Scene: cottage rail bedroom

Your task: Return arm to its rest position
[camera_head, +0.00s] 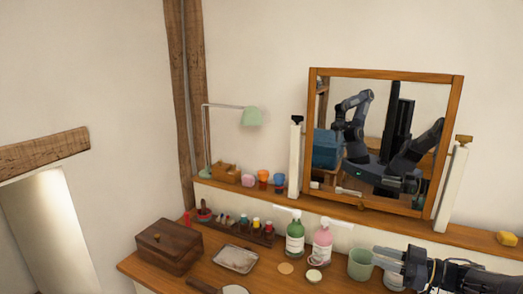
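My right gripper (384,258) comes in from the right edge, low in the view. A second pale vessel (393,281) shows partly below the gripper. My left gripper is not directly in view. The mirror (312,100) reflects my dark body and arms.
The wooden dresser top (210,270) holds a wooden box (169,246), a tray (236,259), a green bottle (295,238) and a pink bottle (322,243). A shelf behind holds a lamp (251,117), small cups and a yellow block (507,239). The space above the dresser's left side is free.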

